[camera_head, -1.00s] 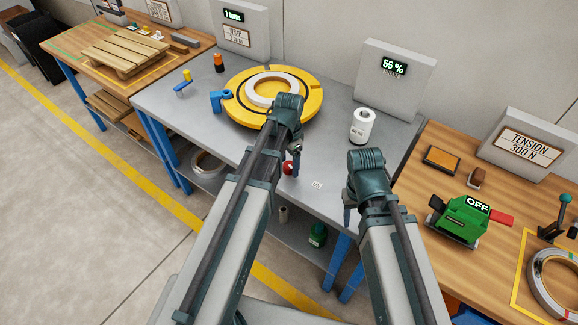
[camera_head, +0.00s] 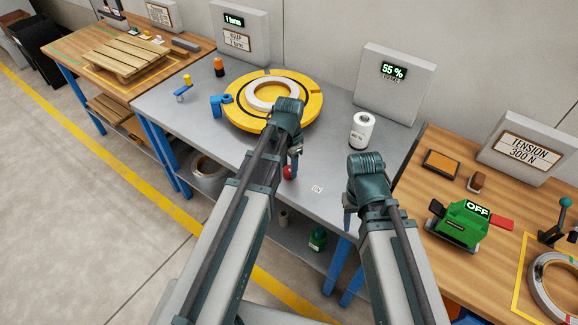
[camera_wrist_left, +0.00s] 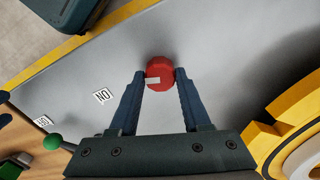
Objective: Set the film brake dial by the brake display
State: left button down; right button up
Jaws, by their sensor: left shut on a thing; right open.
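The brake display (camera_head: 394,71) on the grey panel behind the table reads 55 %. A round red knob (camera_head: 288,172) with a pale mark stands on the grey table's front part, apparently the film brake dial. It also shows in the left wrist view (camera_wrist_left: 160,73). My left gripper (camera_head: 292,168) is shut on this red knob, a finger on each side in the left wrist view (camera_wrist_left: 159,78). My right gripper (camera_head: 348,220) is open and empty near the table's front edge. Its fingertips are partly hidden by the arm.
A yellow turntable (camera_head: 310,107) with a white coil (camera_head: 272,95) stands behind my left gripper. A white film roll (camera_head: 361,131) stands upright at the right. A small white label (camera_head: 317,189) lies right of the knob. A green tool (camera_head: 459,222) sits on the wooden bench.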

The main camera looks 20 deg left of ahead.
aim_at(289, 169)
pick_arm(q)
jog(key=n, duration=0.9)
jog(key=shift+n, duration=0.6)
jog(key=shift+c, duration=1.8)
grip_release()
notch_tip(289, 169, up, 14)
jog(key=p, duration=1.4)
pick_arm(e)
notch_tip(289, 169, up, 14)
